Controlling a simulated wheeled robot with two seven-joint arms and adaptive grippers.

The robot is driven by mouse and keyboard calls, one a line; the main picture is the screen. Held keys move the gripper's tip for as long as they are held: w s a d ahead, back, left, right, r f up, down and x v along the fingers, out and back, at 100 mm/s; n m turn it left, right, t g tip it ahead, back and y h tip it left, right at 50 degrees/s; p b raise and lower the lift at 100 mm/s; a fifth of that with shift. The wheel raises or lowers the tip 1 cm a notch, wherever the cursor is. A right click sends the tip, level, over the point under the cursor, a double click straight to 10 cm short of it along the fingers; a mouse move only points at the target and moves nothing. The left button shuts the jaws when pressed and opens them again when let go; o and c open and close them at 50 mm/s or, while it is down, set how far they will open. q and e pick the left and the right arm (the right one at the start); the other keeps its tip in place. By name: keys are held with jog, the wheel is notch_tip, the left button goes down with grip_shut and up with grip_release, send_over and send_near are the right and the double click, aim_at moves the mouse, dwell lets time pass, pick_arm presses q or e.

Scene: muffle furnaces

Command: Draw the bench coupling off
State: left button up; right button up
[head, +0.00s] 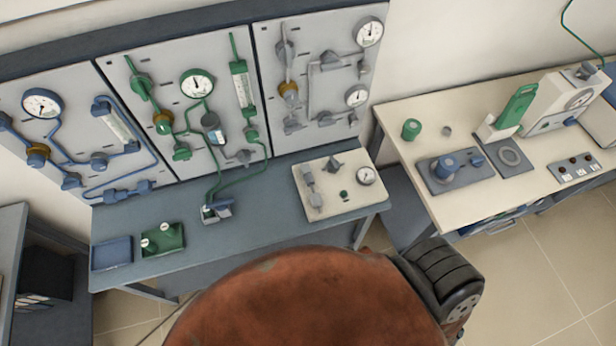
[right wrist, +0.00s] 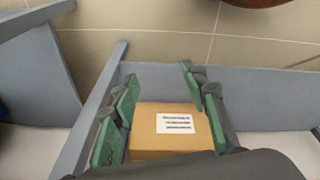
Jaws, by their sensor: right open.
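In the head view, two green hoses run down from the middle wall panel to a small grey-blue fitting (head: 216,210) on the blue-grey bench (head: 250,222). This looks like the bench coupling, seated at the hose ends; its details are too small to tell. My right gripper (right wrist: 158,82) shows in the right wrist view with its green fingers apart and nothing held between them. A cardboard box with a white label (right wrist: 168,132) lies beyond the fingers; I cannot tell how far. The coupling does not show in that view. My left gripper is not in view.
A green block (head: 162,241) and a blue tray (head: 111,253) sit left of the fitting. A pale gauge box (head: 335,200) stands to its right. Gauge panels line the wall behind. A cream table (head: 440,130) with instruments stands at right. A reddish-brown dome covers the lower middle.

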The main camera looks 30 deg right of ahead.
jog(key=w+a+r+n+t, duration=0.1)
jog(key=w+r, duration=0.3)
jog(key=r, duration=1)
jog(key=w+a+r+n+t, duration=0.1)
jog(key=w+r, duration=0.3)
jog(key=r, duration=1.1)
jog(key=w+a+r+n+g+y, duration=0.1)
jog(key=w+a+n+g+y, duration=0.15)
jog(key=w+a+n, duration=1.4)
notch_tip(320, 180, up, 5)
jog(key=n+g+h, duration=0.3)
jog(key=n+h, duration=0.2)
jog(key=n, duration=0.9)
send_over(308, 178)
jog(key=a, duration=0.2)
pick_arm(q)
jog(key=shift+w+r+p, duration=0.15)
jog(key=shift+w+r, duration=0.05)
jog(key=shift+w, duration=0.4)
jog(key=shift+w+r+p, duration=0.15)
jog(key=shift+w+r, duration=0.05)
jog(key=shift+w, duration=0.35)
pick_arm(e)
jog(key=shift+t, duration=0.25)
jog(key=x, duration=0.7)
jog(key=shift+w, duration=0.25)
jog(key=shift+c, duration=0.5)
grip_shut()
